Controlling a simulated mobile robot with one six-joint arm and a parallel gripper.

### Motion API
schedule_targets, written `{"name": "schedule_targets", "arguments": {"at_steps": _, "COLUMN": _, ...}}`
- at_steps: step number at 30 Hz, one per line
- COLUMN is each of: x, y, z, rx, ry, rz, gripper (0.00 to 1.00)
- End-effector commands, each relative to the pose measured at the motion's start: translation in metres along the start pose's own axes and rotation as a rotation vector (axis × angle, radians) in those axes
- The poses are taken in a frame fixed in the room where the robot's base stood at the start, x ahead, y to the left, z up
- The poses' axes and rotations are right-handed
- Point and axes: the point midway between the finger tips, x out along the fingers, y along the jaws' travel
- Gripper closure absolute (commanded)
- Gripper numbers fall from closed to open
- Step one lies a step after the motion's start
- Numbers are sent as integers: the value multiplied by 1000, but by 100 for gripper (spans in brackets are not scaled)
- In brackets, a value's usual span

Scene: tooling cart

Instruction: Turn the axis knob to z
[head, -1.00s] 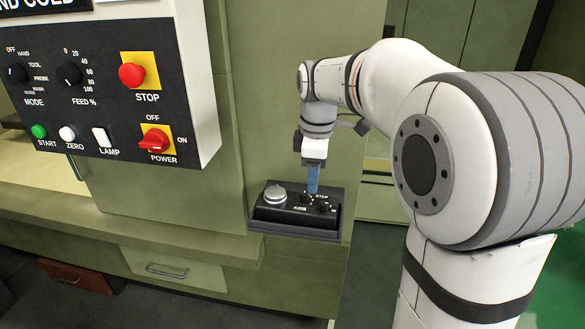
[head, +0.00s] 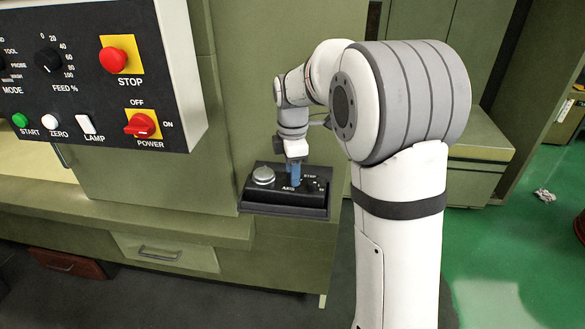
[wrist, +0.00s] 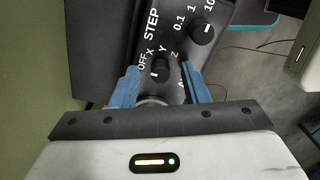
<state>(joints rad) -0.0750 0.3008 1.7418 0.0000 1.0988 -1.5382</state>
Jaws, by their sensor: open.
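The axis knob (wrist: 161,69) is a small black knob on the dark control box, marked OFF, X, Y and Z. It has a white mark at its lower left in the wrist view; I cannot tell which letter it selects. My gripper (wrist: 158,68) is open, with one blue finger on each side of the knob; contact is unclear. In the head view my gripper (head: 295,182) is down at the box (head: 285,209) and hides the axis knob.
The step knob (wrist: 202,33) is close beside the right finger. A silver round knob (head: 263,175) is on the box's left. A large panel (head: 75,100) with a red stop button (head: 113,60) and power switch (head: 140,125) stands to the left.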

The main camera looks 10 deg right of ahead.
Motion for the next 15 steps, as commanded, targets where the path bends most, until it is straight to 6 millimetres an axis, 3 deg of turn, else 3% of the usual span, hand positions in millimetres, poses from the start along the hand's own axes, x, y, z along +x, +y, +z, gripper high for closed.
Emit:
{"name": "schedule_targets", "arguments": {"at_steps": 6, "x": 1, "y": 0, "z": 0, "rx": 0, "ry": 0, "rz": 0, "gripper": 59}}
{"name": "schedule_targets", "arguments": {"at_steps": 15, "x": 0, "y": 0, "z": 0, "rx": 0, "ry": 0, "rz": 0, "gripper": 83}}
